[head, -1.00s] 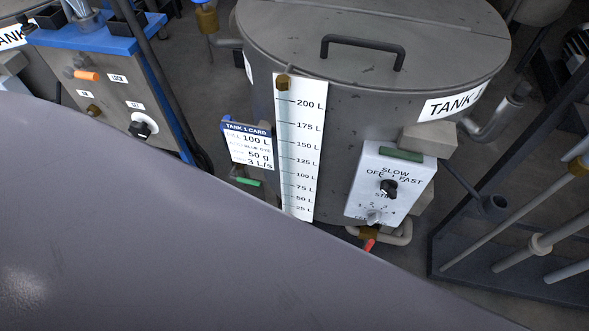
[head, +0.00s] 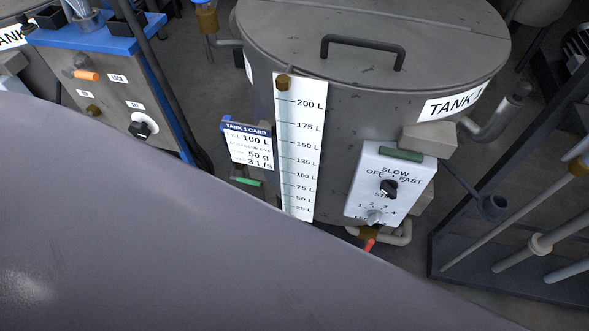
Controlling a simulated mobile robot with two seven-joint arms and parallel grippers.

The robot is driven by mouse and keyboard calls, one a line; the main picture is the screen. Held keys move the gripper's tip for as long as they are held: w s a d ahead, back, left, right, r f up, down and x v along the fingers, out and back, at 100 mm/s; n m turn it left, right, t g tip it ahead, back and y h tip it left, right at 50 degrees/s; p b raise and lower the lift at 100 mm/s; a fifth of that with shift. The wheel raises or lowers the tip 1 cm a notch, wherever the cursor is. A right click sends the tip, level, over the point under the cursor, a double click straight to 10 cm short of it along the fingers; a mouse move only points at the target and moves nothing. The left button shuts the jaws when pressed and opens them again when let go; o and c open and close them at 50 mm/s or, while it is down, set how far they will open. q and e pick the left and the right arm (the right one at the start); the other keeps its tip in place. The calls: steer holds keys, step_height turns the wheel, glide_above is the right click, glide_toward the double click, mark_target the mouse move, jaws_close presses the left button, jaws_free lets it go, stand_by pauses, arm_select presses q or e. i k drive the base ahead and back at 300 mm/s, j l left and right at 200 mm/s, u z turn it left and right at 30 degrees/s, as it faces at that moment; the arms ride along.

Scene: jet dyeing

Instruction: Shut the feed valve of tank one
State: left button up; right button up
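Tank one (head: 400,110) is a grey lidded metal tank in the upper middle of the head view. A brass valve with a blue handle (head: 204,4) sits on a pipe behind its left side, cut by the top edge. A green handle (head: 247,181) shows below the tank card, and a red handle (head: 369,245) with a brass body sits on the pipe under the tank. No label shows which of these is the feed valve. Neither gripper is in view. The lower left of the view is blocked close to the camera.
A level scale (head: 303,150) and tank card (head: 249,146) are on the tank's front. A white control box (head: 390,185) with knobs is at its right. A blue-topped cabinet (head: 100,85) stands left. A dark rack with rods (head: 515,225) stands right.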

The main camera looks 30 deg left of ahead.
mark_target(232, 173)
steer(key=u, duration=1.4)
steer(key=j+z, duration=0.1)
steer(key=z, duration=0.35)
steer(key=i+j+z, duration=0.1)
steer(key=j+z, duration=0.4)
steer(key=j, duration=0.25)
steer(key=j+z, duration=0.15)
steer(key=j, duration=0.6)
steer(key=k+j+z, duration=0.1)
steer(key=j, duration=0.7)
